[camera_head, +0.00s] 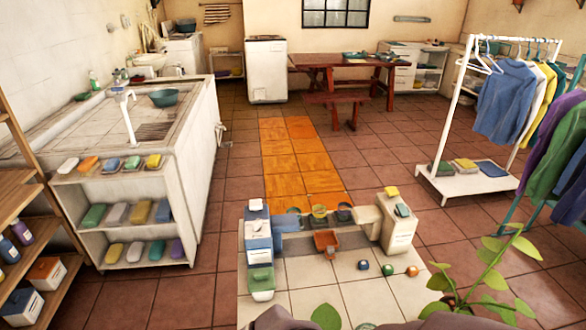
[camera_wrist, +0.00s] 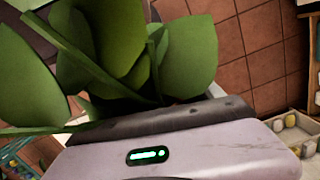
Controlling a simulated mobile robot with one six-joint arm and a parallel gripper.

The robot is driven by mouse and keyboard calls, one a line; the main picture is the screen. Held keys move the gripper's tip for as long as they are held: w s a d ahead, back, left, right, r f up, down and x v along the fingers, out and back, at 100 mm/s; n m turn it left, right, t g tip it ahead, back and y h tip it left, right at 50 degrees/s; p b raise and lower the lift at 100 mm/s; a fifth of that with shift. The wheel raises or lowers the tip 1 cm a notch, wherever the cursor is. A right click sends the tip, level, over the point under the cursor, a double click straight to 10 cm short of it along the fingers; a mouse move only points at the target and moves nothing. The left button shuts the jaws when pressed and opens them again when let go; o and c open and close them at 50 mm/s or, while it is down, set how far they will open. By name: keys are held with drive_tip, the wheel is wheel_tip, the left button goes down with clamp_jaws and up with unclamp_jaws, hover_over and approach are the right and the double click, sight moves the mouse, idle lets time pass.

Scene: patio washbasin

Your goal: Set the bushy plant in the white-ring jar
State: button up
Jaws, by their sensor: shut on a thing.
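My gripper (camera_wrist: 155,112) fills the lower part of the wrist view, with its dark jaw edge against the base of a leafy green plant (camera_wrist: 125,45). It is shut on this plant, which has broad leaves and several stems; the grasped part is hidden. In the head view, a grey-mauve part of my arm shows at the bottom edge with a broad leaf (camera_head: 327,317) beside it. Leafy stems (camera_head: 490,278) also rise at the bottom right; I cannot tell whether they belong to the held plant. I cannot make out a white-ring jar in either view.
A white washbasin (camera_head: 150,125) with soap shelves stands left. A clothes rack (camera_head: 480,175) stands right. The orange floor strip (camera_head: 298,160) is clear.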

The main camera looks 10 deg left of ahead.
drive_tip(key=shift+w+r+p, duration=0.1)
drive_tip(key=shift+r+p, duration=0.35)
drive_tip(key=shift+p, duration=0.55)
drive_tip(key=w+p, duration=0.1)
drive_tip(key=p, duration=0.1)
drive_tip(key=w+p, duration=0.1)
drive_tip(key=p, duration=0.2)
drive_tip(key=shift+a+r+p, duration=0.2)
drive_tip(key=shift+a+p, duration=0.1)
drive_tip(key=shift+p, duration=0.05)
drive_tip(key=w+a+f+b, duration=0.2)
drive_tip(key=w+f, duration=0.1)
drive_tip(key=w, duration=1)
drive_tip(key=shift+w+f+b, duration=0.15)
drive_tip(key=shift+f+b, duration=0.55)
drive_tip(key=shift+f, duration=0.45)
drive_tip(key=shift+w+f+b, duration=0.1)
drive_tip(key=shift+f+b, duration=0.55)
drive_tip(key=shift+f, duration=0.45)
drive_tip(key=o, duration=1.7)
wheel_tip(320, 180, up, 14)
drive_tip(key=w+p, duration=0.1)
drive_tip(key=p, duration=0.4)
drive_tip(key=shift+w+f+p, duration=0.25)
drive_tip(key=shift+p, duration=0.1)
